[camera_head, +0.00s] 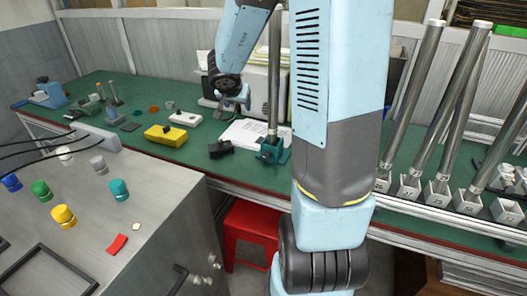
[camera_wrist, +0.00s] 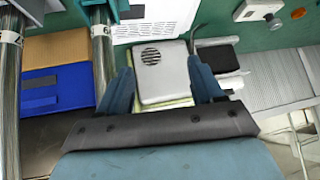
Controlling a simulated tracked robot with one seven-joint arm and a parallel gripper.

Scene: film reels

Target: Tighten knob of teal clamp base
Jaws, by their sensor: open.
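The teal clamp base (camera_head: 272,150) stands on the green bench top, left of my upright arm link in the head view. A tall metal rod (camera_head: 274,75) rises from it. Its knob is too small to make out. In the wrist view a teal part (camera_wrist: 122,9) shows at the top edge near a metal rod (camera_wrist: 102,52); I cannot tell whether it is the clamp base. My gripper (camera_head: 232,98) is in the air above the bench, left of the rod and higher than the base. In the wrist view its blue fingers (camera_wrist: 163,88) are apart, with nothing held.
A printed sheet (camera_head: 243,134), a dark block (camera_head: 221,149) and a yellow box (camera_head: 166,136) lie left of the base. A white machine (camera_head: 262,92) stands behind. Slanted metal tubes (camera_head: 412,105) fill the right. A red stool (camera_head: 250,228) is below the bench.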

